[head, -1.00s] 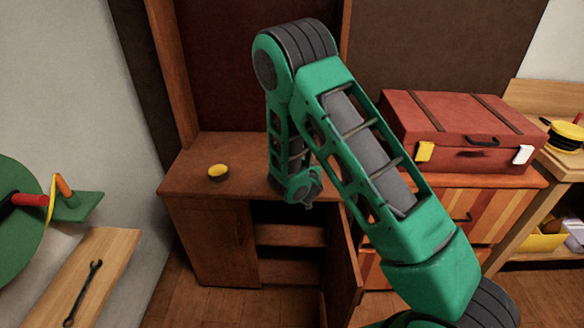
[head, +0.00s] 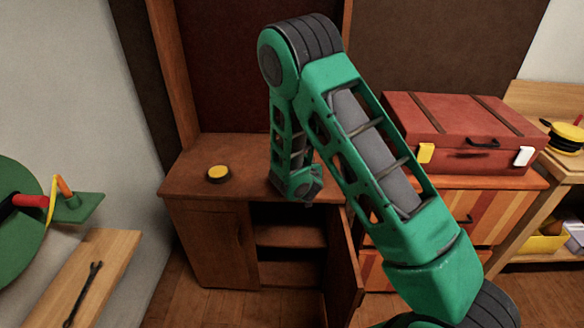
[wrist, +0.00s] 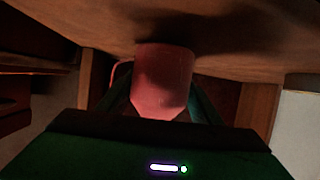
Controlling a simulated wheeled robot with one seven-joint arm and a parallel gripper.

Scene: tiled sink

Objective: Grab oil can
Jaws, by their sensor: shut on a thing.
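A reddish, rounded object, which I take to be the oil can (wrist: 163,75), stands between the fingers of my gripper (wrist: 163,104) in the wrist view. My gripper is shut on it. The can's far end meets or lies close to a brown wooden surface; I cannot tell whether they touch. Its lower part is hidden by the gripper body. In the head view my arm's lower end is at the front edge of the wooden cabinet (head: 210,250), and neither the gripper nor the can can be made out.
A yellow-and-black round item (head: 219,174) sits on the cabinet top. The cabinet's right door (head: 343,268) is open, with shelves inside. A red case (head: 460,130) stands at right, and a bench with a wrench (head: 85,290) at left.

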